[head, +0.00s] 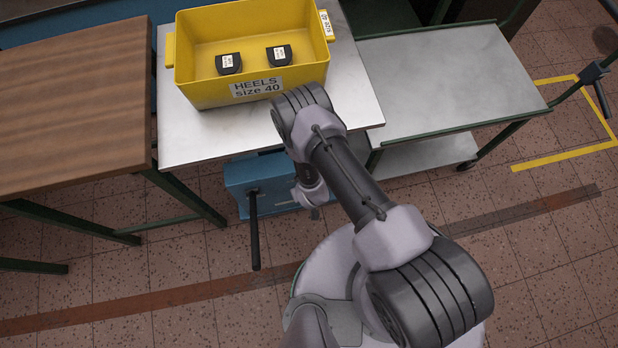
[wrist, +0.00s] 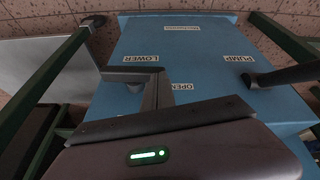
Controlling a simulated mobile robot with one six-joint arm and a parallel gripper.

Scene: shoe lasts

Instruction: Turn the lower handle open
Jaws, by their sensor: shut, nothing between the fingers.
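In the wrist view the blue housing (wrist: 200,60) fills the middle, with labels LOWER, OPEN and PUMP. The lower handle (wrist: 125,76), a dark grey bar, lies sideways under the LOWER label. The OPEN label is to its right and below. My gripper (wrist: 159,78) is shut and empty, its fingers at the handle's right end; whether they touch it I cannot tell. In the head view the blue housing (head: 238,180) is under the table's front edge. My arm hides the lower handle and most of the gripper there.
A black pump lever (head: 254,230) sticks out from the housing, at right in the wrist view (wrist: 285,75). A yellow bin (head: 200,95) with heels stands on the grey tabletop (head: 185,145). A wooden table (head: 75,95) and a grey trolley (head: 440,85) flank it.

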